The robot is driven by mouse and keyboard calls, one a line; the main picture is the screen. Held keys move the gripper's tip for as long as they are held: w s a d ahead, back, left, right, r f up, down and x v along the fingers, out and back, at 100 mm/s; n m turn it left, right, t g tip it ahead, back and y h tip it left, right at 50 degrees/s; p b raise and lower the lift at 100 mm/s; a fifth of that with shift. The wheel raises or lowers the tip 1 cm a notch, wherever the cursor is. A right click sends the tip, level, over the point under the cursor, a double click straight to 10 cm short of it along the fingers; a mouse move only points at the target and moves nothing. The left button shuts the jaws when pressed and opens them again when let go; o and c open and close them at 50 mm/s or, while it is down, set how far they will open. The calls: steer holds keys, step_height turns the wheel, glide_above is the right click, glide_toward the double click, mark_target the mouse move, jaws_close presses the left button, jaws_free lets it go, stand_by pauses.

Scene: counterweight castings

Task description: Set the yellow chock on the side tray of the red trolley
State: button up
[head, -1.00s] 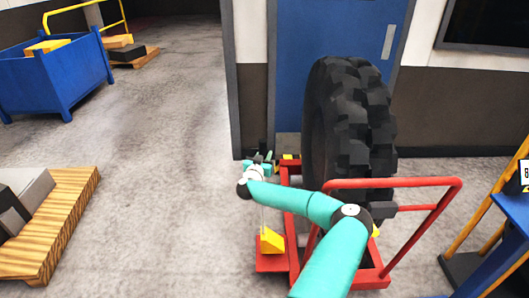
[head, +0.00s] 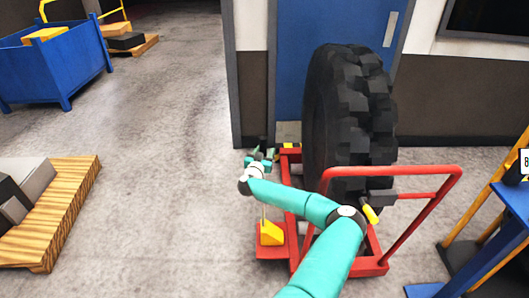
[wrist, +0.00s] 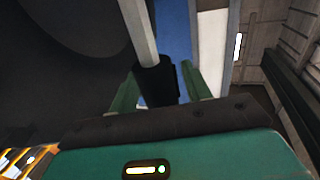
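The yellow chock (head: 271,234) rests on the red side tray (head: 270,253) at the left of the red trolley (head: 367,266). A thin pale rod rises from the chock toward my gripper (head: 258,157), which is above it. In the wrist view, a black grip (wrist: 157,84) on a pale rod stands between the two green fingers of my gripper (wrist: 161,92). Narrow gaps show beside the grip, so the fingers look open around it. The forearm and wrist hide part of the rod in the head view.
A large black tyre (head: 350,110) stands on the trolley before a blue door (head: 290,60). A red handrail (head: 400,171) rises at the right. A wooden pallet (head: 75,190) and a blue bin (head: 50,75) are left, with clear floor between. A blue bench (head: 510,215) is far right.

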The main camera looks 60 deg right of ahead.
stand_by(0.3)
steer(key=shift+a+r, duration=0.1)
steer(key=shift+a, duration=0.3)
steer(key=s+a, duration=0.2)
steer(key=a, duration=0.9)
steer(key=shift+w, duration=0.15)
